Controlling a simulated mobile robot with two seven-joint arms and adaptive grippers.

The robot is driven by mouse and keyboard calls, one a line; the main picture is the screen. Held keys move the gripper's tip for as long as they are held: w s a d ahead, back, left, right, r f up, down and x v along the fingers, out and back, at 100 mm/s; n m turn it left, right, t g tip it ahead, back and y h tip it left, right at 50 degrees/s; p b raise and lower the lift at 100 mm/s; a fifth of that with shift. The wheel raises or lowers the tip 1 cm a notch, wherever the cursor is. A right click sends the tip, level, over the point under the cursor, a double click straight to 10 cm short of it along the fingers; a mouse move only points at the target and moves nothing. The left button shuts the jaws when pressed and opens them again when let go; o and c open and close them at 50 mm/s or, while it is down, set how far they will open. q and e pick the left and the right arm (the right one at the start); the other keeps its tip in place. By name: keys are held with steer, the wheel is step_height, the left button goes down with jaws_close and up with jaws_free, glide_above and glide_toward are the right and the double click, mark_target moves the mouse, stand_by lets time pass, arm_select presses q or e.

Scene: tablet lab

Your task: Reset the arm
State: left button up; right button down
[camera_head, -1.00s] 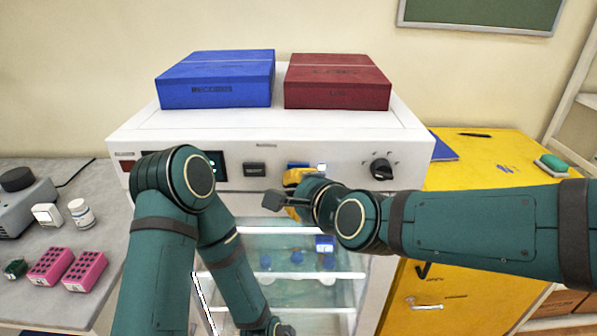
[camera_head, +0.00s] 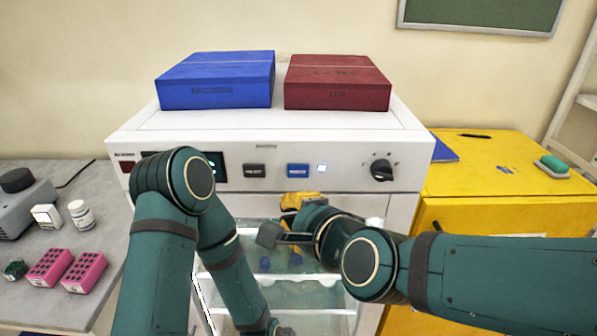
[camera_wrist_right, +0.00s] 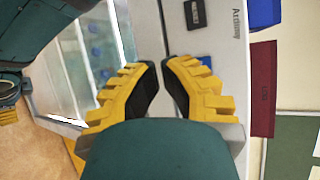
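My right gripper (camera_head: 300,200) has yellow fingers and hangs just below the control panel of the white cabinet (camera_head: 270,127), in front of its upper door area. In the right wrist view, my right gripper (camera_wrist_right: 160,64) has its fingertips nearly together, with nothing seen between them. My left arm (camera_head: 165,245) is bent down in front of the cabinet's left side. Its gripper is cut off at the bottom of the head view. A small yellow part of my left gripper (camera_wrist_right: 8,116) shows at the left edge of the wrist view, too little to judge.
The panel has a dark button (camera_head: 254,170), a blue button (camera_head: 298,170), a lit indicator (camera_head: 322,168) and a black knob (camera_head: 382,169). A blue box (camera_head: 216,82) and a red box (camera_head: 337,84) lie on top. Pink racks (camera_head: 84,272) stand left; a yellow cabinet (camera_head: 490,205) stands right.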

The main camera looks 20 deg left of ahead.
steer(key=w+d+f+n+g+h, duration=0.1)
steer(key=w+d+f, duration=0.15)
steer(key=f, duration=0.45)
steer(key=w+d+f+n+g+h, duration=0.1)
steer(key=d+f+h, duration=0.1)
steer(key=d+f, duration=0.35)
steer(key=w+d+f+n+h, duration=0.1)
steer(key=w+d+f+n, duration=0.1)
steer(key=f, duration=0.6)
steer(key=s+d+f+n+g, duration=0.2)
steer(key=s+d+f, duration=0.1)
steer(key=f, duration=0.4)
steer(key=s+d+f+n+g+h, duration=0.1)
steer(key=s+d+f, duration=0.3)
steer(key=f, duration=0.4)
steer(key=s+d+f+n+g+h, duration=0.1)
steer(key=s+d+f+n+g, duration=0.1)
steer(key=s+d+f, duration=0.2)
step_height(320, 180, down, 4)
steer(key=shift+d+r+n+g, duration=0.2)
steer(key=shift+d+n+g, duration=0.1)
steer(key=shift+d, duration=0.55)
